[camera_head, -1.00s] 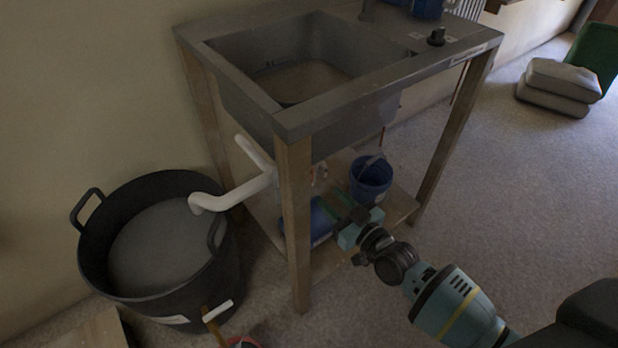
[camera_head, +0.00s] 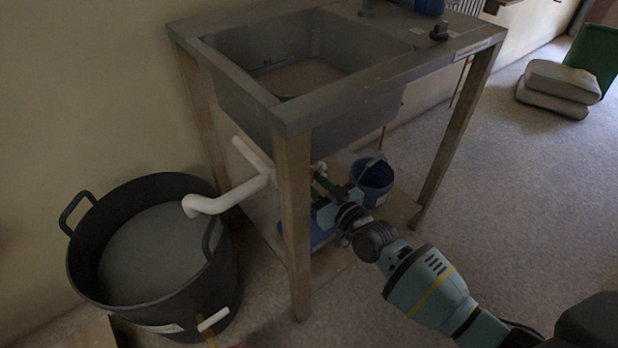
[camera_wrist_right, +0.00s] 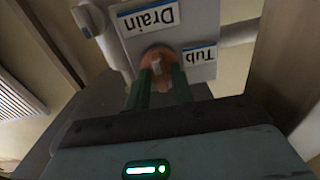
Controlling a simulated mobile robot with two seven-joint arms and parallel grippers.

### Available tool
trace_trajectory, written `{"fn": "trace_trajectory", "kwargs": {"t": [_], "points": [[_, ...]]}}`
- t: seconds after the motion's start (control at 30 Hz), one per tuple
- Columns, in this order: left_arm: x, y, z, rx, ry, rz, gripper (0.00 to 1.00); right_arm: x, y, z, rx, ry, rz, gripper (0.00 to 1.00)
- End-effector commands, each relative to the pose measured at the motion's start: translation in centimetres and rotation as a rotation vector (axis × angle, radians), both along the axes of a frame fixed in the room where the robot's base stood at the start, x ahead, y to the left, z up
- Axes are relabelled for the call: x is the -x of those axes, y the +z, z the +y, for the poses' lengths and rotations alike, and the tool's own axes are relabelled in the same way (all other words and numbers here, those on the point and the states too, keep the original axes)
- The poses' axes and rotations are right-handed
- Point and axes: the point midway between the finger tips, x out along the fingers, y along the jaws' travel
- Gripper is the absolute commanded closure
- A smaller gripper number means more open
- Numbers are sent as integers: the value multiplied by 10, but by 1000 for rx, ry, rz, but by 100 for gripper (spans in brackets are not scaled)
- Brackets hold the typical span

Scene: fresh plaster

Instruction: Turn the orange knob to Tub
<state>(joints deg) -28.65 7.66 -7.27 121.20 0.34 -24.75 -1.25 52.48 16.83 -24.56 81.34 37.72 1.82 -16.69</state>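The orange knob (camera_wrist_right: 158,59) sits on a pale panel (camera_wrist_right: 200,14) in the right wrist view, where the writing appears upside down. The "Drain" label (camera_wrist_right: 147,17) is above the knob, and the "Tub" label (camera_wrist_right: 199,56) is to its right. The knob's raised grip stands roughly upright in the picture. My right gripper (camera_wrist_right: 162,76) has its two green fingers apart, with their tips at the lower part of the knob; contact is unclear. In the head view my right gripper (camera_head: 318,188) reaches under the sink, partly hidden there. My left gripper is not in view.
The grey sink (camera_head: 350,88) stands on wooden legs (camera_head: 293,225) close to my right arm. A white pipe (camera_head: 235,196) leads to a black tub (camera_head: 160,318) at left. A blue bucket (camera_head: 372,180) stands on the lower shelf. Open floor lies at right.

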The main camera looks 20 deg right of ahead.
Motion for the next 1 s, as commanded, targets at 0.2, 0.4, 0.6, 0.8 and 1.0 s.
{"fn": "trace_trajectory", "kwargs": {"t": [0.2,0.4,0.6,0.8,1.0], "points": [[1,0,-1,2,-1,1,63,0,0,0,0,0,0,100],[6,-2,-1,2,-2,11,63,0,-1,0,-100,0,36,100],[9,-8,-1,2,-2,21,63,0,-2,0,-428,-1,155,100],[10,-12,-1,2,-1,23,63,0,-1,0,-644,-1,234,100],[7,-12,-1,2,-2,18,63,0,0,0,-661,-1,240,100]]}}
